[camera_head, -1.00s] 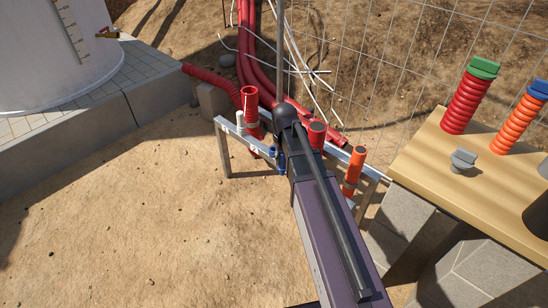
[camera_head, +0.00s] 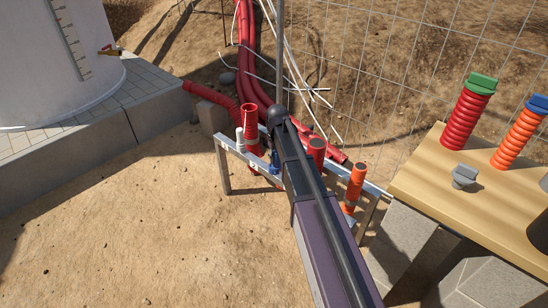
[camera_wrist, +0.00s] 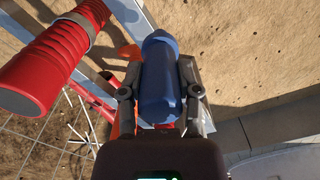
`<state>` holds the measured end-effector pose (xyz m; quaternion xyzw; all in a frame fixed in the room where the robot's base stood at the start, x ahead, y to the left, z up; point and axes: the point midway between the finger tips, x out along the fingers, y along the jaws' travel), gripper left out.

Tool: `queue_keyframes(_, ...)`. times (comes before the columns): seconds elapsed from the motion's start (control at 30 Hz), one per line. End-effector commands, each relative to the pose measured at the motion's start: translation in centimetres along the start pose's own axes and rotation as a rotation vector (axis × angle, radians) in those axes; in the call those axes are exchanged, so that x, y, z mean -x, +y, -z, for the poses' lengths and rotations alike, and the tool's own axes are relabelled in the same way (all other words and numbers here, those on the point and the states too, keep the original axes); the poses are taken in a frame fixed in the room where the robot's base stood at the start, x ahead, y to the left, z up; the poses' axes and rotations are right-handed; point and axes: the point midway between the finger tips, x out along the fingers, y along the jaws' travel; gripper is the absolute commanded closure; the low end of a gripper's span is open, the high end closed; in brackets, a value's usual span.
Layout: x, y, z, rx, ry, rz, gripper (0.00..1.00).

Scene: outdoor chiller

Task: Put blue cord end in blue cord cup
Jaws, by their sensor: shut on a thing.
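In the wrist view a blue cylindrical piece (camera_wrist: 159,82), which looks like the blue cord end, sits between the two fingers of my gripper (camera_wrist: 160,72). My gripper is shut on it. In the head view a blue part (camera_head: 275,162) shows beside the metal rail, just left of my arm; I cannot tell whether it is the held cord end or the blue cord cup. My gripper is hidden behind my arm there. No separate blue cup can be made out in the wrist view.
The metal rail (camera_head: 238,153) carries a red cup (camera_head: 250,120), a white pipe (camera_head: 240,140), another red tube (camera_head: 317,150) and an orange tube (camera_head: 355,185). A wooden table (camera_head: 425,185) with green-capped (camera_head: 467,118) and blue-capped (camera_head: 519,135) tubes stands right. Open dirt lies front left.

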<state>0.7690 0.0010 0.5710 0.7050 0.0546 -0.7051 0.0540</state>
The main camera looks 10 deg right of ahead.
Motion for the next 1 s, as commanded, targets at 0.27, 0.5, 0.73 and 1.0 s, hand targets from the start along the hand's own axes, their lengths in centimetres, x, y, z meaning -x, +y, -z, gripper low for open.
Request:
queue_keyframes(0.27,-0.5,0.8,5.0,0.0,0.0,0.0,1.0)
queue_keyframes(0.5,-0.6,0.9,5.9,0.0,0.0,0.0,1.0)
queue_keyframes(0.73,-0.6,0.9,5.8,0.0,0.0,0.0,1.0)
queue_keyframes(1.0,-1.6,0.9,5.8,0.0,0.0,0.0,1.0)
